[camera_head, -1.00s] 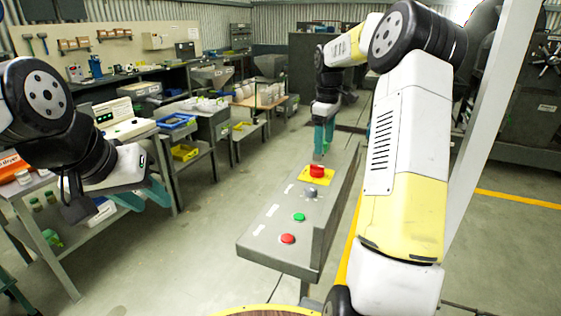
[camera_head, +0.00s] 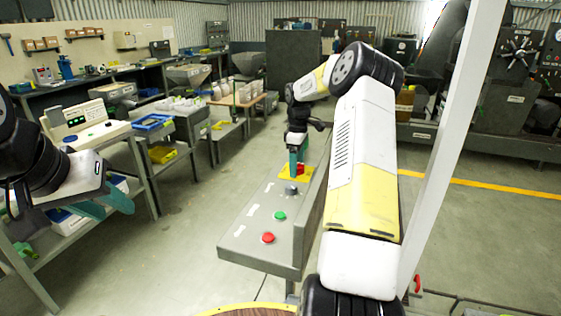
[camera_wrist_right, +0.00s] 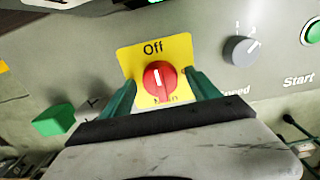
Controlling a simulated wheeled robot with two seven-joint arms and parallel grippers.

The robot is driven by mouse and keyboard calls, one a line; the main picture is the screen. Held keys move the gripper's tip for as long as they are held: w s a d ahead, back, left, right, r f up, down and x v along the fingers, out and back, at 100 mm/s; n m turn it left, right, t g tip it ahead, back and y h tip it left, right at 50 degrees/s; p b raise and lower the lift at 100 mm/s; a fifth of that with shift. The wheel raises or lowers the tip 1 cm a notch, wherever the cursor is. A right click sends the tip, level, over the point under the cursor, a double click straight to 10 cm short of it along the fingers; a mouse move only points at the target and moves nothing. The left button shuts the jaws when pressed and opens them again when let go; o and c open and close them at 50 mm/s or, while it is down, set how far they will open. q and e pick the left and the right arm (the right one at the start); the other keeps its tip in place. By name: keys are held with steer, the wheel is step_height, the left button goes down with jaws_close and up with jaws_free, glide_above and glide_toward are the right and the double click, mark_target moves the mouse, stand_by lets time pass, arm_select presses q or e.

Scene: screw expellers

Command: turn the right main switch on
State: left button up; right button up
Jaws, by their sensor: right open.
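The right main switch is a red rotary knob (camera_wrist_right: 159,80) on a yellow plate (camera_wrist_right: 184,52) in the right wrist view. "Off" is printed above it, and the word below is partly hidden. The knob's white mark points up towards "Off". My right gripper (camera_wrist_right: 161,77) is open, with one teal finger on each side of the knob; I cannot tell whether they touch it. In the head view the right gripper (camera_head: 297,163) is at the yellow plate (camera_head: 285,173) at the panel's far end. My left gripper (camera_head: 98,205) hangs at the left, away from the panel; its opening is unclear.
On the grey control panel (camera_head: 237,232) are a grey selector (camera_head: 291,190), a green button (camera_head: 280,216) and a red button (camera_head: 268,238). A bench with a white device (camera_head: 85,122) is at the left. A pale post (camera_head: 452,150) stands right of my right arm.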

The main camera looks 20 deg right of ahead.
steer(key=c, duration=1.4)
steer(key=shift+o, duration=0.2)
steer(key=m, duration=0.4)
steer(key=shift+m, duration=0.4)
steer(key=m, duration=0.4)
steer(key=shift+m, duration=0.3)
steer(key=m, duration=0.4)
steer(key=shift+m, duration=2.2)
